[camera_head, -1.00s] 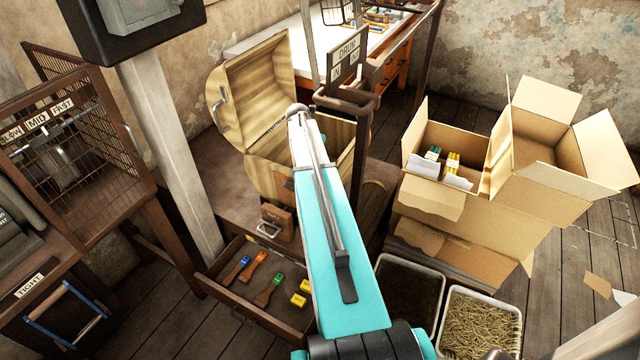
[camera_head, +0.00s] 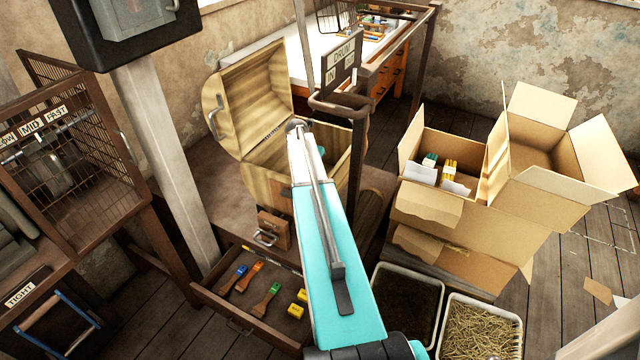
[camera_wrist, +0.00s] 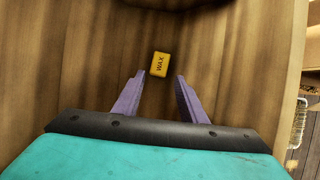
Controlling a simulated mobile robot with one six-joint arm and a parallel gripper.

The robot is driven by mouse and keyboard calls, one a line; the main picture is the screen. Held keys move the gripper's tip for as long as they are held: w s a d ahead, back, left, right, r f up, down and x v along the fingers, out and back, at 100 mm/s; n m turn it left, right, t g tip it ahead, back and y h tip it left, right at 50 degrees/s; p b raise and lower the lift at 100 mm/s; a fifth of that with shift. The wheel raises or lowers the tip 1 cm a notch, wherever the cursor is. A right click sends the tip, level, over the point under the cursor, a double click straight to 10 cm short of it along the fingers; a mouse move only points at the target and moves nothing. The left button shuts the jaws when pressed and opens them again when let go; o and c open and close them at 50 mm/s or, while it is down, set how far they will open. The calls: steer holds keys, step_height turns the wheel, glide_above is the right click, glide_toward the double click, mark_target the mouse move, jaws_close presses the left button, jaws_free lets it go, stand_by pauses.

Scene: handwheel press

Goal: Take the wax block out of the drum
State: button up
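An open drawer (camera_head: 250,310) holds coloured brushes and yellow blocks below. Open cardboard boxes (camera_head: 480,215) and two trays (camera_head: 478,328) stand to the right. A cage (camera_head: 75,150) stands at the left.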

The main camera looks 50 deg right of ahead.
steer(key=shift+x, duration=2.6)
steer(key=shift+f, duration=0.1)
steer(key=shift+p+x, duration=0.8)
steer(key=shift+x, duration=1.75)
steer(key=shift+s, duration=0.1)
steer(key=shift+c, duration=0.4)
steer(key=c, duration=0.7)
